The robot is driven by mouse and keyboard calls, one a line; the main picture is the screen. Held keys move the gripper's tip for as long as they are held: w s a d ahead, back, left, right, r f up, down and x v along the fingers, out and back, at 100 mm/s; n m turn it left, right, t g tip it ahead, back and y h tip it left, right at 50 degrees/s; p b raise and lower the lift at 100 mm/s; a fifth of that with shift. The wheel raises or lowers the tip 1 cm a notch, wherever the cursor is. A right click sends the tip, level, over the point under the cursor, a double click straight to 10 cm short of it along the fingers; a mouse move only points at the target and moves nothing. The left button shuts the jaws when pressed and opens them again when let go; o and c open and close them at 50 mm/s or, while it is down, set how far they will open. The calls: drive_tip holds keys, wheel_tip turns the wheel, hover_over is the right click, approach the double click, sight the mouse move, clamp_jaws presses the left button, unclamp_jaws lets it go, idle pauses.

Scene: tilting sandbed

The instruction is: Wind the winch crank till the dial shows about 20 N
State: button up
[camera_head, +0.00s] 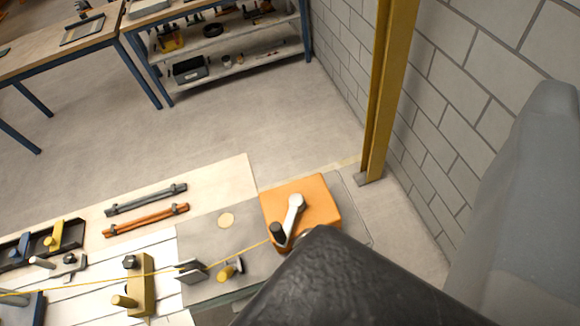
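The winch (318,195) is an orange box on a grey plate at lower centre. Its pale crank arm (294,212) slants across the top, with a black knob (278,232) at the lower left end. A yellow cord (240,252) runs left from the winch. A small yellow part with a pale round face (231,268) stands by the cord; I cannot tell whether it is the dial, and I see no reading. A large black part of mine, seemingly my gripper (345,275), covers the winch's lower edge. Its fingertips cannot be made out, nor whether it touches the crank.
A grey upright bracket (190,271) and a yellow block (140,285) stand along the cord. Grey and orange bars (147,219) lie on the board. A yellow post (388,85) and a block wall (460,110) stand behind at right. Shelving (225,45) is at the back; the floor between is clear.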

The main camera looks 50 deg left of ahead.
drive_tip(key=w+a+f+n+g+y+p, duration=0.1)
drive_tip(key=w+a+f+n+g+p, duration=0.25)
drive_tip(key=w+a+f, duration=0.35)
drive_tip(key=n+g+h+p, duration=0.1)
drive_tip(key=n+g+p, duration=0.7)
drive_tip(key=g+p, duration=0.3)
hover_over(279, 234)
drive_tip(key=w+b, duration=0.1)
drive_tip(key=shift+g, duration=0.35)
drive_tip(key=f, duration=1.7)
drive_tip(key=a+f, duration=0.1)
drive_tip(key=f, duration=0.8)
drive_tip(key=shift+f, duration=0.15)
drive_tip(key=shift+s+a+f+n, duration=0.1)
drive_tip(key=shift+s+f+n, duration=0.15)
drive_tip(key=shift+f, duration=0.2)
wheel_tip(279, 234, down, 14)
drive_tip(key=p, duration=0.3)
drive_tip(key=shift+r, duration=0.25)
clamp_jaws()
